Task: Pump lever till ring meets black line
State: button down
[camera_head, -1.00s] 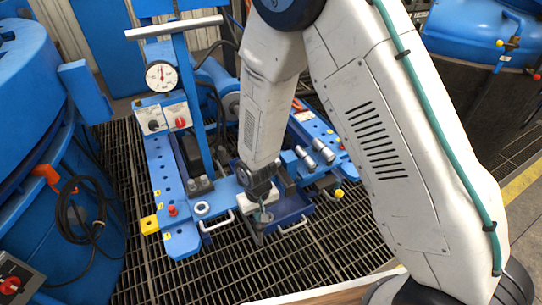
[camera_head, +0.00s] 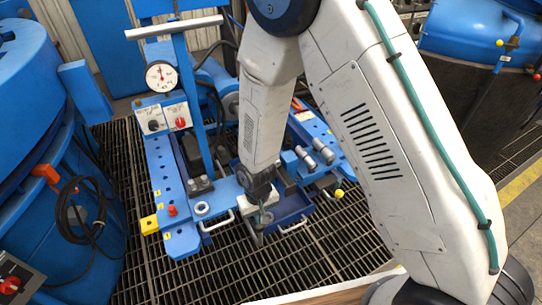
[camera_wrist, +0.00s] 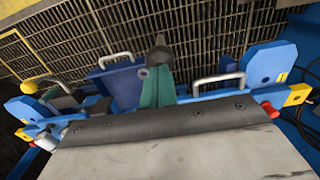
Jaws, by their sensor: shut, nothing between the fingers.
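A blue upright lever (camera_head: 193,105) with a pale T-shaped crossbar (camera_head: 174,28) stands on the blue machine (camera_head: 165,175). A round white gauge (camera_head: 161,76) with a red needle sits left of the lever. A silver ring (camera_head: 202,208) lies on the machine's front plate; I cannot tell whether it is the task's ring. I cannot make out the black line. My gripper (camera_head: 261,222) points down by the machine's front edge, well below and right of the crossbar, apart from the lever.
A panel with a red knob (camera_head: 180,122) is below the gauge. A blue tray (camera_head: 291,207) and white handles (camera_head: 217,222) are close to my gripper, and a yellow block (camera_head: 150,225) is at the front left corner. Open floor grating (camera_head: 200,285) lies in front.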

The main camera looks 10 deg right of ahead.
jog(key=shift+f, duration=0.55)
notch_tip(320, 180, down, 10)
jog(key=s, duration=0.3)
jog(key=w+r, duration=0.1)
jog(key=r, duration=0.2)
jog(key=w+r, duration=0.1)
jog(key=r, duration=0.3)
jog(key=w+r, duration=0.1)
jog(key=r, duration=0.2)
jog(key=shift+r, duration=0.15)
dwell(2.2)
jog(key=shift+r, duration=0.1)
dwell(3.1)
